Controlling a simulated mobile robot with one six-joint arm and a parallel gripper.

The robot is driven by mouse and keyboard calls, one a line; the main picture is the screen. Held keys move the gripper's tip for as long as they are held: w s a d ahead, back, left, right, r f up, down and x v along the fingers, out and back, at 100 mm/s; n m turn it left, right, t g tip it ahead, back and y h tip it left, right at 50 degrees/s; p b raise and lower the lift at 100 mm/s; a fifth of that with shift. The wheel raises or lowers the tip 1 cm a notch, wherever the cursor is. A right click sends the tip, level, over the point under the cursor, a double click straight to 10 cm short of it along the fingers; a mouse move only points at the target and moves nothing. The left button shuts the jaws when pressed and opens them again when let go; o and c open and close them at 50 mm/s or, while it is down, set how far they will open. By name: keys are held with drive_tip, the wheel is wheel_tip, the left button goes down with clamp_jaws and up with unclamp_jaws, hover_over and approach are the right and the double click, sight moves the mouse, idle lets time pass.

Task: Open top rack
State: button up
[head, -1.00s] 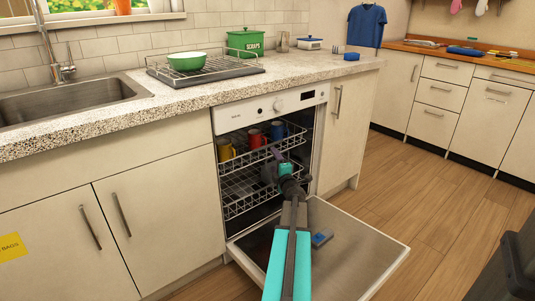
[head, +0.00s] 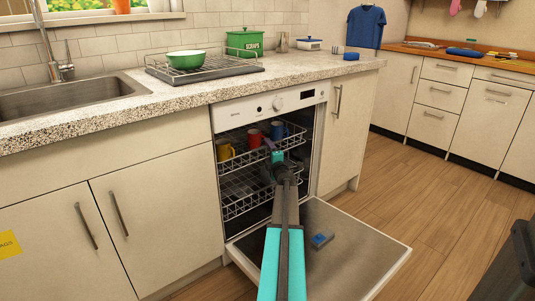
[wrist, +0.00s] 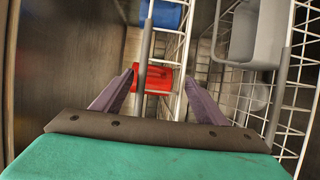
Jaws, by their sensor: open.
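The dishwasher's top rack (head: 243,150) is a white wire basket inside the open dishwasher, holding a yellow mug (head: 225,150), a red mug (head: 254,138) and a blue mug (head: 277,130). My gripper (head: 270,144) is at the rack's front, right of the red mug. In the wrist view my gripper (wrist: 158,98) is open, its purple fingers apart. A grey rack rail (wrist: 145,60) runs upright in the picture between the fingers; I cannot tell whether they touch it. The red mug (wrist: 153,78) shows behind the rail, and the blue mug (wrist: 163,13) at the top.
The dishwasher door (head: 345,245) is folded down below my arm, with a small blue-grey item (head: 321,240) on it. The lower rack (head: 240,208) sits inside below.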

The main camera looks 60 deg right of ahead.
drive_tip(key=shift+w+d, duration=0.3)
drive_tip(key=c, duration=1.4)
drive_tip(key=s+a+p, duration=0.3)
drive_tip(key=s+a, duration=0.1)
drive_tip(key=s, duration=0.9)
drive_tip(key=s+a+p, duration=0.4)
drive_tip(key=s, duration=0.8)
drive_tip(key=s+a+p, duration=0.3)
drive_tip(key=s+a, duration=0.1)
drive_tip(key=s, duration=0.9)
drive_tip(key=shift+s+a+r+p, duration=0.2)
drive_tip(key=shift+s+a+p, duration=0.05)
drive_tip(key=shift+s+p, duration=0.05)
drive_tip(key=o, duration=1.4)
drive_tip(key=shift+c, duration=0.2)
drive_tip(key=shift+o, duration=0.2)
drive_tip(key=shift+f, duration=0.1)
